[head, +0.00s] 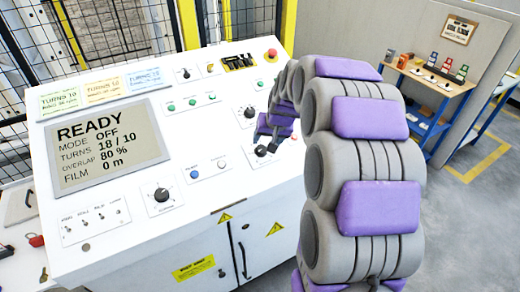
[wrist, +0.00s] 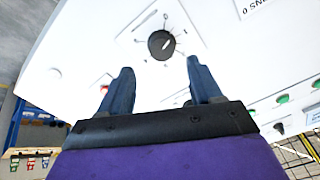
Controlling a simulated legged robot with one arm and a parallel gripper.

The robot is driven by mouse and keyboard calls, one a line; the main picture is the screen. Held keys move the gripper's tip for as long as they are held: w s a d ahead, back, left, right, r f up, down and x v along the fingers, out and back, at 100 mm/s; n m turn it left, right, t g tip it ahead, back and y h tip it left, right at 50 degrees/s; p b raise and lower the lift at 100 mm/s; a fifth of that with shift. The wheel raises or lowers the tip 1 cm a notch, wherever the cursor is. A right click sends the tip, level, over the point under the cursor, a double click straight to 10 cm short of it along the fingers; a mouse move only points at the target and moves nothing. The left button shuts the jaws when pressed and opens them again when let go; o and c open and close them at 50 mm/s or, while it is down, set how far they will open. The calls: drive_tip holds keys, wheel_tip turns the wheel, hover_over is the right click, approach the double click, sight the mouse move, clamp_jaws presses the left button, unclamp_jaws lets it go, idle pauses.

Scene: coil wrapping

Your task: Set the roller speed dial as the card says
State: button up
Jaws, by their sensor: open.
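The white control panel (head: 120,130) carries several black dials, and their labels are too small to read. One dial (head: 261,150) shows just below my gripper (head: 270,128) in the head view. In the wrist view a black dial (wrist: 161,44) with a pale pointer line and tick marks lies ahead of my gripper (wrist: 160,66), between its two blue fingers. My gripper is open and empty, and the fingers look apart from the dial. Three cards stand along the panel's top: green (head: 60,100), orange (head: 103,90) and blue (head: 143,79). Their small print is unreadable.
The display (head: 103,145) reads READY, MODE OFF, TURNS 18 / 10, OVERLAP 80 %, FILM 0 m. Other dials (head: 161,195), push buttons, toggle switches (head: 88,217) and a red mushroom button (head: 271,55) surround the work area. A side table (head: 437,95) stands back right.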

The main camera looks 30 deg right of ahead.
sight(264, 147)
drive_tip(key=f, duration=0.1)
drive_tip(key=w+d+f, duration=0.1)
drive_tip(key=f, duration=0.2)
drive_tip(key=shift+w+d+b, duration=0.3)
drive_tip(key=shift+b, duration=0.1)
drive_tip(key=a, duration=0.1)
drive_tip(key=a+f, duration=0.1)
drive_tip(key=a, duration=0.1)
drive_tip(key=shift+w+a+f, duration=0.1)
drive_tip(key=shift+w+a, duration=0.1)
drive_tip(key=shift+a, duration=0.05)
drive_tip(key=shift+w+a, duration=0.15)
drive_tip(key=shift+a, duration=0.05)
drive_tip(key=shift+w+d, duration=0.1)
drive_tip(key=shift+d, duration=0.95)
drive_tip(key=shift+c, duration=0.8)
drive_tip(key=shift+d, duration=0.35)
drive_tip(key=shift+c, duration=1.5)
drive_tip(key=shift+a, duration=0.55)
drive_tip(key=shift+c, duration=2.3)
drive_tip(key=shift+d, duration=0.1)
drive_tip(key=shift+c, duration=0.5)
